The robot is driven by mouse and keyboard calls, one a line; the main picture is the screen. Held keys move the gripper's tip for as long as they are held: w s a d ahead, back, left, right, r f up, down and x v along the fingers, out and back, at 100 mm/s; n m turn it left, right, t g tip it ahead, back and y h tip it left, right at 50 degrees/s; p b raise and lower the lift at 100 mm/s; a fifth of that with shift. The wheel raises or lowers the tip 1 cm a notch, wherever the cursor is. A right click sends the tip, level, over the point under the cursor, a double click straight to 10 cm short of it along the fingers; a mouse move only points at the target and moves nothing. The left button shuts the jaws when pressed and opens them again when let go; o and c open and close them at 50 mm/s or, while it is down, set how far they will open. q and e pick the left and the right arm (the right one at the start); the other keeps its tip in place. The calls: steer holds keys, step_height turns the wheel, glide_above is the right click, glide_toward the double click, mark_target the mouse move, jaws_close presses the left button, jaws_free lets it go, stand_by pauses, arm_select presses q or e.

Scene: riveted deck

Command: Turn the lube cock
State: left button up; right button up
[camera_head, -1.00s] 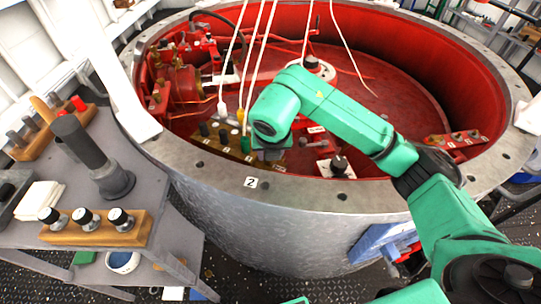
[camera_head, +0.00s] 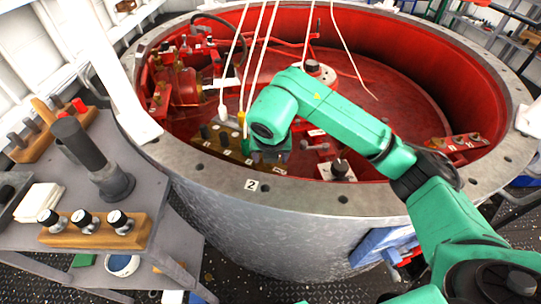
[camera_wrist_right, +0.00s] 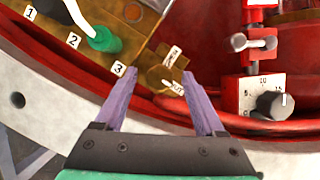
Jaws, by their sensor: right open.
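A small brass cock (camera_wrist_right: 160,78) with a bar handle sits on the brass block (camera_wrist_right: 128,15) in the right wrist view, beside the number 3. White labels stand by it; their lettering is hard to read. It looks like the lube cock. My right gripper (camera_wrist_right: 160,82) is open, its two purple fingers on either side of the cock. I cannot tell if they touch it. In the head view my right gripper (camera_head: 268,155) is over the near inner edge of the red well, and my wrist hides the cock. My left gripper is not in view.
A green plug (camera_wrist_right: 103,40) sits left of the left finger. White cables (camera_head: 262,60) hang just behind my wrist. The grey rim (camera_head: 310,195) lies in front.

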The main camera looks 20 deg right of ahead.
steer(key=shift+r, duration=0.1)
steer(key=p+v, duration=0.2)
steer(key=v, duration=1.2)
steer(key=shift+r, duration=0.2)
steer(key=shift+s, duration=0.1)
